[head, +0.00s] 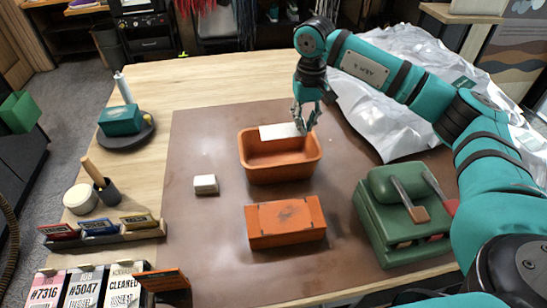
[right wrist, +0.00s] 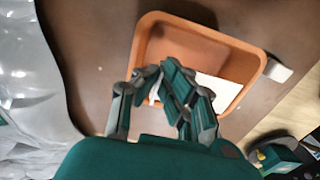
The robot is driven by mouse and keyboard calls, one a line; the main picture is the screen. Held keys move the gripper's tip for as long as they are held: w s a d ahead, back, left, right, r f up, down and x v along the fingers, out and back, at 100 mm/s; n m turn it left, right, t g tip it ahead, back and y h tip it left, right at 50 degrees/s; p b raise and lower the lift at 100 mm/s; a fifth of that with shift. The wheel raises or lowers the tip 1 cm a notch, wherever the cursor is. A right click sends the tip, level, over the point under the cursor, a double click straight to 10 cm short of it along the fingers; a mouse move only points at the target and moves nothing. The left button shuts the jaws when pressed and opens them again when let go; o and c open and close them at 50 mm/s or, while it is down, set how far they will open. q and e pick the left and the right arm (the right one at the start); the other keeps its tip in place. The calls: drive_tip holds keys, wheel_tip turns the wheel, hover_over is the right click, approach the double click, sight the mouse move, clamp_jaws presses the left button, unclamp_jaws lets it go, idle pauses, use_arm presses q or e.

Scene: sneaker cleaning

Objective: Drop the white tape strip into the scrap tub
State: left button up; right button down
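The white tape strip (head: 280,132) is at the back of the orange scrap tub (head: 281,173). It lies across the tub's back rim in the head view, with its right end at my right fingertips. My right gripper (head: 307,126) points down over the tub's back right part and is shut on that end. In the right wrist view the fingertips (right wrist: 161,70) are close together over the tub (right wrist: 190,38). The strip (right wrist: 218,91) reaches out to the right from behind a finger, which hides part of it. My left gripper is not in view.
A white block (head: 205,184) lies left of the tub on the brown mat (head: 200,250). An orange box (head: 286,221) stands in front. A green device with handles (head: 390,220) is at the right, and crumpled silvery sheeting (head: 385,110) lies behind it.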

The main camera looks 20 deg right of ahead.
wheel_tip(320, 180, down, 3)
drive_tip(key=shift+w+d+r+b, duration=0.1)
drive_tip(key=shift+w+b, duration=0.05)
drive_tip(key=shift+b, duration=0.4)
drive_tip(key=shift+f, duration=0.45)
drive_tip(key=c, duration=1.4)
unclamp_jaws()
drive_tip(key=shift+r, duration=0.1)
wheel_tip(320, 180, up, 12)
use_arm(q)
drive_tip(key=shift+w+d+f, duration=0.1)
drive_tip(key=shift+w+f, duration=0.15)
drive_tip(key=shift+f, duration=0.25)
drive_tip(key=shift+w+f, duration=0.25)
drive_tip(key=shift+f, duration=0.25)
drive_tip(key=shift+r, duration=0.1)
